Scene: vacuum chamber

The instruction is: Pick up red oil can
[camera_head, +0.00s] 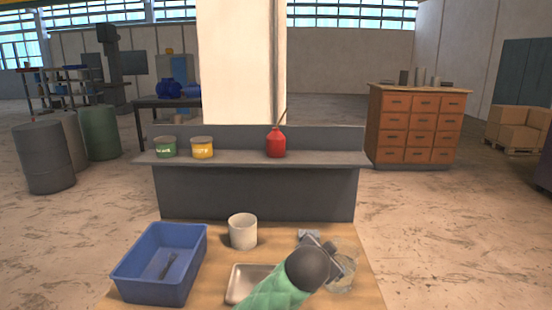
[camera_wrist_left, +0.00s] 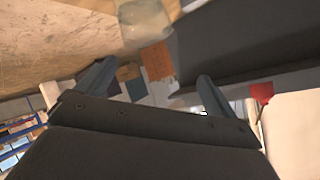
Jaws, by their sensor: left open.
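The red oil can (camera_head: 276,143) stands upright on the grey raised shelf (camera_head: 230,158) behind the wooden table, with a thin dark spout pointing up. A small red patch (camera_wrist_left: 262,92) at the right of the left wrist view is probably the same can. My left gripper (camera_head: 323,246) is low over the right part of the table, well in front of the can and apart from it. In the left wrist view its two fingers (camera_wrist_left: 156,76) are spread with nothing held between them. The forearm and wrist hide part of the metal tray. My right gripper is not seen.
The table holds a blue bin (camera_head: 146,287), a white mug (camera_head: 243,231), a metal tray (camera_head: 240,283) and a clear glass container (camera_head: 344,272) beside my gripper. The shelf is clear around the red can.

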